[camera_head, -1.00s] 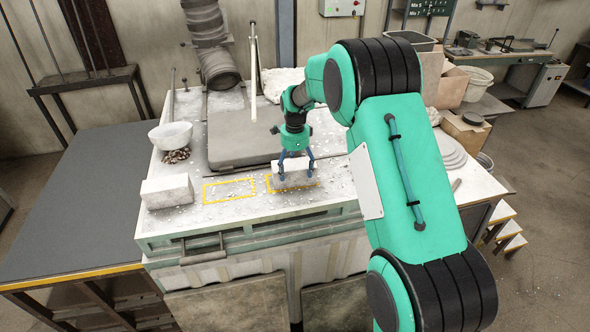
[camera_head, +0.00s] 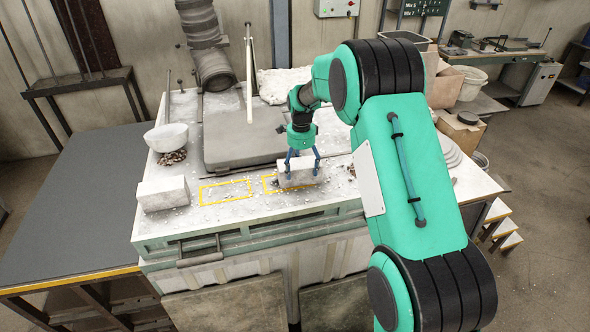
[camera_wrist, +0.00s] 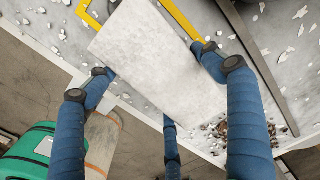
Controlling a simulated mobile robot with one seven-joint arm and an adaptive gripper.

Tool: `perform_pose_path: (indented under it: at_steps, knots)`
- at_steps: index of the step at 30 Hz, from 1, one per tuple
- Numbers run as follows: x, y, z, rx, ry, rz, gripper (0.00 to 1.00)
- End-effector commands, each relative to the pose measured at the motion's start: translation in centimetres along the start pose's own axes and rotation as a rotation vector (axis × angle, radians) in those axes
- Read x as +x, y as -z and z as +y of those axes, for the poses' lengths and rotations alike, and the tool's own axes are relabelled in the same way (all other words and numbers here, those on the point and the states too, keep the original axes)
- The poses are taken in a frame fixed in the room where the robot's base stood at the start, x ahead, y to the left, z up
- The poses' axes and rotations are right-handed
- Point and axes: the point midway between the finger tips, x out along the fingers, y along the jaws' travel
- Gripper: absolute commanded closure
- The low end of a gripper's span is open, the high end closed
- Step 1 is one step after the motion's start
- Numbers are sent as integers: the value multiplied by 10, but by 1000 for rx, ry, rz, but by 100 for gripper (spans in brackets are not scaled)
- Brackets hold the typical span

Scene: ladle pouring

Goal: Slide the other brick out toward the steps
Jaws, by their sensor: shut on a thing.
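My gripper (camera_head: 303,163) is shut on a white brick (camera_head: 299,174), with its blue fingers on the brick's two sides. The held brick is over or within the right yellow outline (camera_head: 268,189) on the worktop; I cannot tell whether it touches the surface. In the wrist view the same brick (camera_wrist: 158,58) lies between the blue fingers, and a yellow line shows past it. Another white brick (camera_head: 163,193) rests at the left front of the worktop. The steps (camera_head: 504,232) stand at the right, beyond the worktop.
A white bowl (camera_head: 167,137) stands at the worktop's back left. A grey slab lid (camera_head: 243,138) covers the middle behind the outlines. The left yellow outline (camera_head: 226,191) is empty. White chips litter the top. A drawer handle (camera_head: 199,258) juts from the front.

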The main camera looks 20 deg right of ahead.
Motion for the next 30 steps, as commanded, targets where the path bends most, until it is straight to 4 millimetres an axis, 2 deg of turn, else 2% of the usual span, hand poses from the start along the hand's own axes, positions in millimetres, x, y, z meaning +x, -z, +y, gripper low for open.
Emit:
perform_pose_path:
  at_steps: [30]
  knots:
    - [2,93,-9,2,-3,0,76]
